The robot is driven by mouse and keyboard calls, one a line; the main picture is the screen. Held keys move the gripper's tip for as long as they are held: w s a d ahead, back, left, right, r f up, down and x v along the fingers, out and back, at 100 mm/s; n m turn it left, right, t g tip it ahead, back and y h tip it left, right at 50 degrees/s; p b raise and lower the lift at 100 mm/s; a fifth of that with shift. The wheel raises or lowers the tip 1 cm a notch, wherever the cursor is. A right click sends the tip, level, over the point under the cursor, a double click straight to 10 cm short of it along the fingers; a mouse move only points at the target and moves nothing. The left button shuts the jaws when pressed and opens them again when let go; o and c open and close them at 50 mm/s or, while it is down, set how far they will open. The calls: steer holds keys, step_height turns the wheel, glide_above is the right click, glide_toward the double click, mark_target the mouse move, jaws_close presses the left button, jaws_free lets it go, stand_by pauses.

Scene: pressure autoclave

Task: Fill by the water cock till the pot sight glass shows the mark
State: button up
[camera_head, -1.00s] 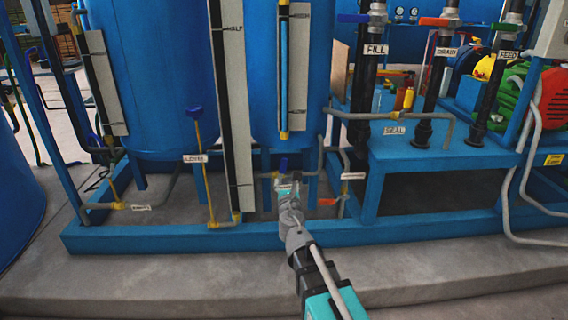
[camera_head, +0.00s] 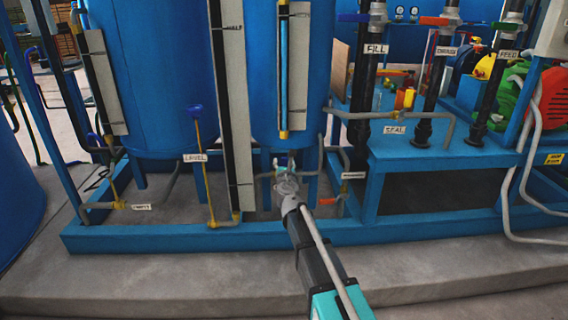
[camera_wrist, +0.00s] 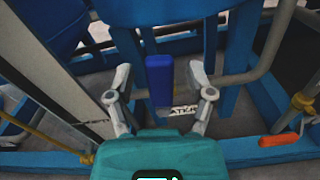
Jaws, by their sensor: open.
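The water cock's blue handle (camera_wrist: 160,80) stands upright between my gripper's fingers in the wrist view. A label partly reading "ATER" (camera_wrist: 183,110) shows just behind it. My gripper (camera_wrist: 160,74) is open, with a gap on each side of the handle. In the head view my gripper (camera_head: 285,163) is low in front of the smaller blue tank (camera_head: 262,80) and largely hides the handle. The pot sight glass (camera_head: 284,70) is on that tank, a light blue tube with yellow ends beside a white scale (camera_head: 298,60). I cannot tell its level against the mark.
An orange-red handle (camera_wrist: 279,140) is to the right in the wrist view. A pipe (camera_wrist: 255,65) runs close to the right finger. The blue frame rail (camera_head: 200,237) crosses the front. A tall white scale (camera_head: 236,110) stands to the left. Bare concrete floor (camera_head: 150,275) lies in front.

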steer(key=shift+w, duration=0.4)
jaws_close()
